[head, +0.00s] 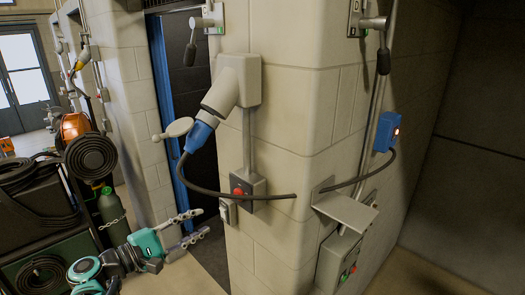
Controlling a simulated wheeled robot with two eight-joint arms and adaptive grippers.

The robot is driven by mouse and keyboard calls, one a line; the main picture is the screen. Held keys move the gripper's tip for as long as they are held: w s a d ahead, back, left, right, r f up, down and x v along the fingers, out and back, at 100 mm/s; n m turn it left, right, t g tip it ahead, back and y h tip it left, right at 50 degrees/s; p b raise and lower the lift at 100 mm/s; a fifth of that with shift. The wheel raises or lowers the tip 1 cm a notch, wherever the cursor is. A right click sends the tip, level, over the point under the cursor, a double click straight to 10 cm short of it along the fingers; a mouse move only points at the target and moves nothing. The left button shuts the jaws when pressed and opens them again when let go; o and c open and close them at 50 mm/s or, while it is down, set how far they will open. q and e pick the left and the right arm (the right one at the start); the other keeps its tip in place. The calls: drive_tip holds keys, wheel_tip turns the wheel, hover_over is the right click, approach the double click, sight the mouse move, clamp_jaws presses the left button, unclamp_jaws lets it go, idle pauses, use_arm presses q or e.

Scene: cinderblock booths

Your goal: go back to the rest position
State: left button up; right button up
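My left gripper (203,222) comes in from the lower left on my teal and grey arm. Its two fingers point right and stand apart, with nothing visible between them. It is in front of the dark doorway, left of the block pillar's corner in the picture. My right gripper is not in view. A blue plug (199,135) sits in the angled grey socket (236,82) on the pillar, and a black cable hangs from it. My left gripper appears apart from the plug and cable.
The block pillar (285,110) carries a red-button box (247,186), a metal shelf (345,208), a blue connector (385,131) and a lower control box (338,258). A green cylinder (112,215) and black equipment with coiled hoses (42,195) stand left. Floor shows at bottom right.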

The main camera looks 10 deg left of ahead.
use_arm(q)
drive_tip(key=s+d+f+m+g+y+b, duration=0.25)
drive_tip(key=d+f+b, duration=0.25)
drive_tip(key=f, duration=0.6)
drive_tip(key=s+d+f+m+g+y+b, duration=0.1)
drive_tip(key=s+d+f+m+g+b, duration=0.3)
drive_tip(key=f, duration=0.7)
drive_tip(key=s+a+f+m+y+b, duration=0.1)
drive_tip(key=s+f+m+y+b, duration=0.1)
drive_tip(key=f+m+b, duration=0.1)
drive_tip(key=s+f+m+y+b, duration=0.3)
drive_tip(key=f+b, duration=0.2)
drive_tip(key=f, duration=0.3)
drive_tip(key=s+a+f+m+y+b, duration=0.1)
drive_tip(key=s+f+m+y+b, duration=0.1)
drive_tip(key=f, duration=0.4)
drive_tip(key=shift+s+a+f+m+b, duration=0.2)
drive_tip(key=shift+s+a+m+b, duration=0.1)
drive_tip(key=shift+s+m+b, duration=0.55)
drive_tip(key=shift+w, duration=0.1)
